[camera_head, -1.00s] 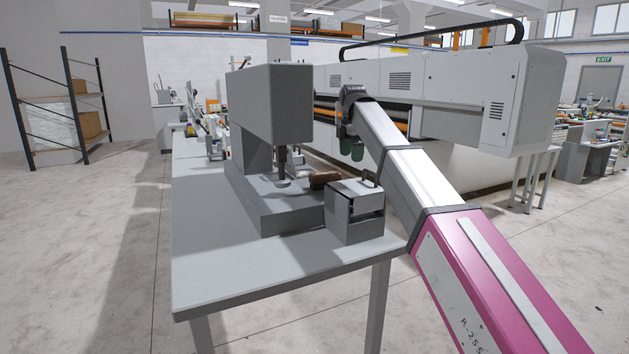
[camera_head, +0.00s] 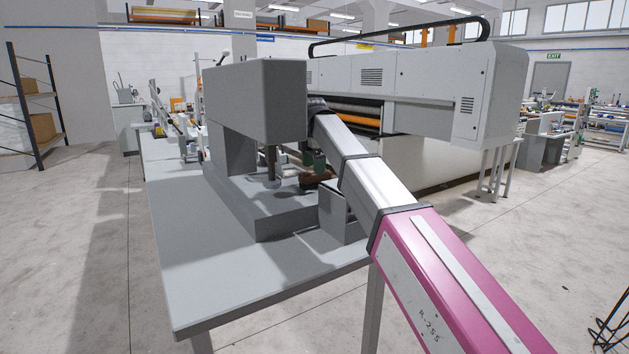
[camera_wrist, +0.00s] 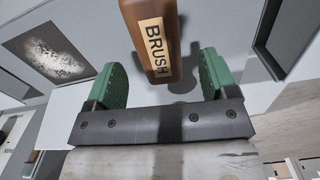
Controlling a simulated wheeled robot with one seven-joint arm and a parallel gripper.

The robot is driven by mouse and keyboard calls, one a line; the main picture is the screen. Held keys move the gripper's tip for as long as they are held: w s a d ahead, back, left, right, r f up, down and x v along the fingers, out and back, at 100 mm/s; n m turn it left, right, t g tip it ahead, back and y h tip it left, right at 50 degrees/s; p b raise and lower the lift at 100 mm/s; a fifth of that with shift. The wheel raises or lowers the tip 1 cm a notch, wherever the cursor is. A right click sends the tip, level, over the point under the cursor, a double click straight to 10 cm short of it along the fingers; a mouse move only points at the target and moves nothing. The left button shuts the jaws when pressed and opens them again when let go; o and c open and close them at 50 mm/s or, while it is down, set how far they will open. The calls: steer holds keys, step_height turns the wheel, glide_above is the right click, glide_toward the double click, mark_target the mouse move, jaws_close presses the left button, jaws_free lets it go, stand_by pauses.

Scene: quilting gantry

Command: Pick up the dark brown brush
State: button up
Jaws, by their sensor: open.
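The dark brown brush (camera_wrist: 151,38) shows in the wrist view at the top middle, with a tan label reading "BRUSH". It lies between and just beyond the two green fingers of my gripper (camera_wrist: 160,80), which stand apart with nothing between their tips that I can see held. In the head view the brush (camera_head: 315,180) lies beside the grey press machine, partly hidden by my arm. My gripper (camera_head: 313,163) is there at the brush, its green fingers small and partly hidden. Whether a finger touches the brush I cannot tell.
A grey press machine (camera_head: 255,100) stands on the grey table (camera_head: 215,275) left of the brush. A small grey box (camera_head: 336,218) stands in front, close to my arm. A long quilting machine (camera_head: 430,90) is behind. The table's front left is clear.

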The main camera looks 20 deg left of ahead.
mark_target(315, 176)
steer(key=f, duration=0.5)
steer(key=shift+w+d+f, duration=0.1)
steer(key=shift+w+d, duration=0.1)
steer(key=shift+w, duration=0.05)
steer(key=c, duration=1)
steer(key=shift+c, duration=0.2)
steer(key=shift+r, duration=0.2)
step_height(315, 176, up, 10)
steer(key=shift+f, duration=0.1)
steer(key=shift+o, duration=0.6)
